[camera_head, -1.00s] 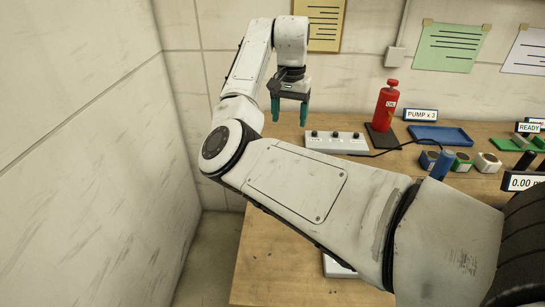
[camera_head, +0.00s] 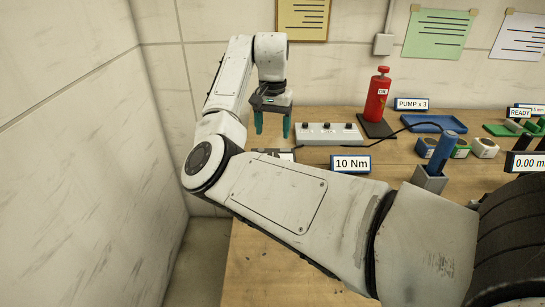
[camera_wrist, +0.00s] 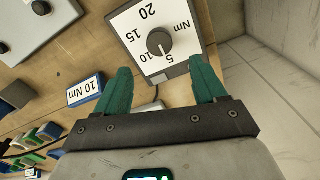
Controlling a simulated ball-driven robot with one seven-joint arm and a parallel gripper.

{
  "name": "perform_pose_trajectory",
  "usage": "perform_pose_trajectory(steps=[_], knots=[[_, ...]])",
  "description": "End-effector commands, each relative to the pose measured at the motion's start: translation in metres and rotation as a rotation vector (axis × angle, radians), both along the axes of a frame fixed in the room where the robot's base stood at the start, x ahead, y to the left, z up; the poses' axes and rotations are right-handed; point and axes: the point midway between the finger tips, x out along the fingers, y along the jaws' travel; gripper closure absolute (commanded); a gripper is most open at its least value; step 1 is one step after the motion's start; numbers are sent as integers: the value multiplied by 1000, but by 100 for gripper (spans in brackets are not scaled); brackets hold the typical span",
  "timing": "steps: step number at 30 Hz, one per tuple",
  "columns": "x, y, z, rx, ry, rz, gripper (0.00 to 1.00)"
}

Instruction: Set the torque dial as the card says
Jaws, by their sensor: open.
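The torque dial is a round dark knob (camera_wrist: 159,42) on a white plate (camera_wrist: 185,20) marked 5, 10, 15, 20 and Nm. Its pale pointer line appears to face the 5. In the head view only a sliver of what looks like its housing (camera_head: 276,154) shows; my arm hides the rest. The card (camera_head: 350,163) reads 10 Nm and also shows in the wrist view (camera_wrist: 85,90). My gripper (camera_head: 272,136) has green fingers, open and empty. In the wrist view the fingers (camera_wrist: 160,65) frame the dial plate's near edge, apart from the knob.
A white box with several black knobs (camera_head: 330,134) stands behind the card. A wall (camera_head: 95,150) lies left of the bench.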

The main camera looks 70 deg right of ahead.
Motion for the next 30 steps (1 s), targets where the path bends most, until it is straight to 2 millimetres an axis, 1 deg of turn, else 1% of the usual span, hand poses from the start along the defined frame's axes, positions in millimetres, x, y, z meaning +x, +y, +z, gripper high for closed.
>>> perform_pose_trajectory(steps=[9,12,15,21,28,29,30], knots=[[0,1,-56,4,3,1,29],[-1,1,-71,3,2,0,29],[0,0,-82,2,1,0,29],[0,0,-93,2,1,0,29],[0,0,-94,1,0,0,29],[0,0,-94,1,0,0,30],[0,0,-94,1,0,0,34]])
